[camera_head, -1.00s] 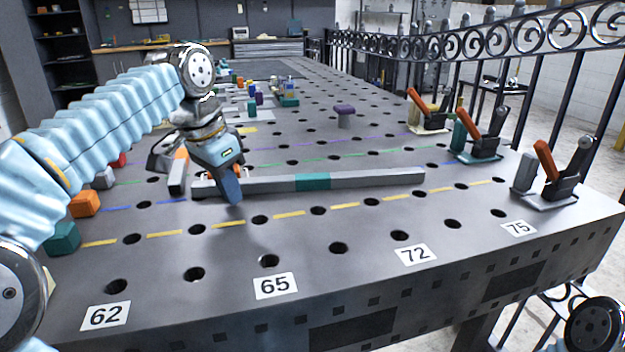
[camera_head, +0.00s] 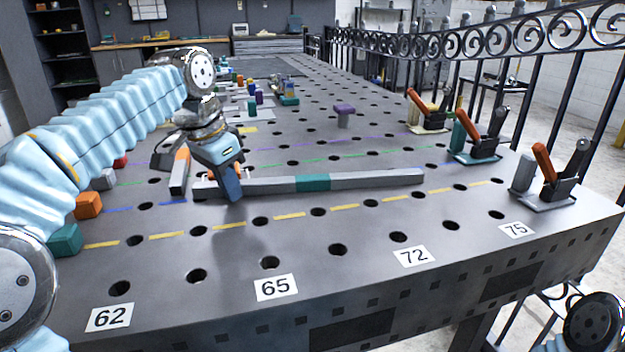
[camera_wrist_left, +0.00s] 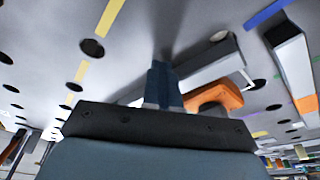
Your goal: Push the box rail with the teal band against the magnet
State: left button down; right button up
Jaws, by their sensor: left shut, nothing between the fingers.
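The box rail (camera_head: 370,180) is a long grey bar with a teal band (camera_head: 313,183) near its middle. It lies left to right across the table. My left gripper (camera_head: 232,188) is shut and empty, fingers pointing down at the rail's near side, close to its left end. In the left wrist view the shut fingers (camera_wrist_left: 163,85) are beside the grey rail (camera_wrist_left: 210,62); I cannot tell whether they touch it. An orange arched piece (camera_wrist_left: 213,95) shows beside the fingers there; I cannot tell whether it is the magnet. My right gripper is out of view.
Orange (camera_head: 88,205) and teal (camera_head: 65,240) blocks are at the left. Clamps (camera_head: 555,178) line the right side. A purple-topped knob (camera_head: 344,112) stands behind. The perforated table (camera_head: 420,290) is clear in front.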

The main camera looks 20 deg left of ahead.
pick_arm(q)
jog(key=shift+w+a+r, duration=0.1)
jog(key=shift+w, duration=0.05)
dwell(0.4)
jog(key=shift+s, duration=0.2)
jog(key=shift+s+d+b, duration=0.5)
jog(key=shift+s+d, duration=0.15)
jog(key=shift+s, duration=0.2)
